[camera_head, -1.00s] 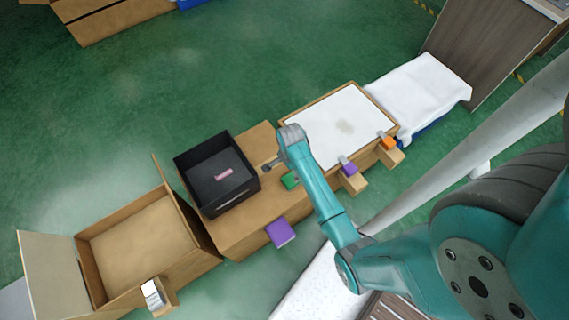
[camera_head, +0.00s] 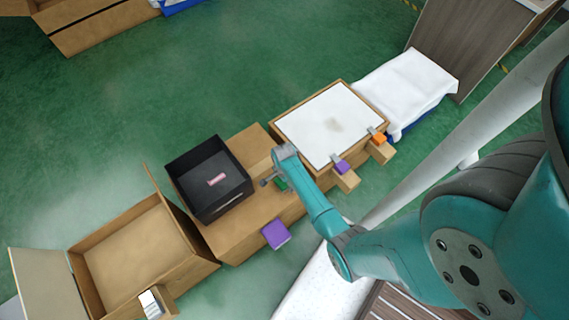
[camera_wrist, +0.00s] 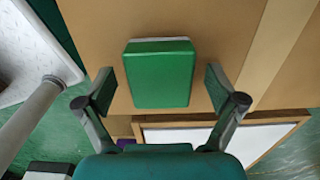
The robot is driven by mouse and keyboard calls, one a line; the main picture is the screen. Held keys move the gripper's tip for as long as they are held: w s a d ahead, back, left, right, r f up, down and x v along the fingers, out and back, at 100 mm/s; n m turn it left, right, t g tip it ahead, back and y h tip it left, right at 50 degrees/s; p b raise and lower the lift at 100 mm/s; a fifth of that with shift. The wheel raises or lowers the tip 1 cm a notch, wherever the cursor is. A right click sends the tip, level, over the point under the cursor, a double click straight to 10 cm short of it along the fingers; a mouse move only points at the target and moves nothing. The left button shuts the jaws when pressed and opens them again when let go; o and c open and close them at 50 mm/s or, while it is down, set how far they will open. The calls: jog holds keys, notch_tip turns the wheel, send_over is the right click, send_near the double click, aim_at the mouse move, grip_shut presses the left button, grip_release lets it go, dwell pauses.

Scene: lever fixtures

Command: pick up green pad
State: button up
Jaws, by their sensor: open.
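The green pad (camera_wrist: 160,76) is a rectangular block with a pale far edge. In the wrist view it lies on the brown cardboard surface (camera_wrist: 85,22). My gripper (camera_wrist: 160,88) is open, with one finger on each side of the pad and a gap showing on both sides. I cannot tell the height of the fingertips above the surface. In the head view only a small part of the green pad (camera_head: 281,184) shows beside my gripper (camera_head: 266,181); my arm hides the rest.
A black open box (camera_head: 184,184) holding a small pink item (camera_head: 216,179) stands left of my gripper. A purple block (camera_head: 275,234) is at the front. A white-topped box (camera_head: 325,115) with purple (camera_head: 342,167) and orange (camera_head: 379,138) parts is to the right. An open carton (camera_head: 190,240) is at lower left.

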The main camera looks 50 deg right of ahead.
jog(key=c, duration=1.2)
jog(key=shift+c, duration=0.2)
notch_tip(320, 180, up, 10)
jog(key=o, duration=0.6)
jog(key=c, duration=0.5)
jog(key=shift+o, duration=0.2)
jog(key=shift+f, duration=0.1)
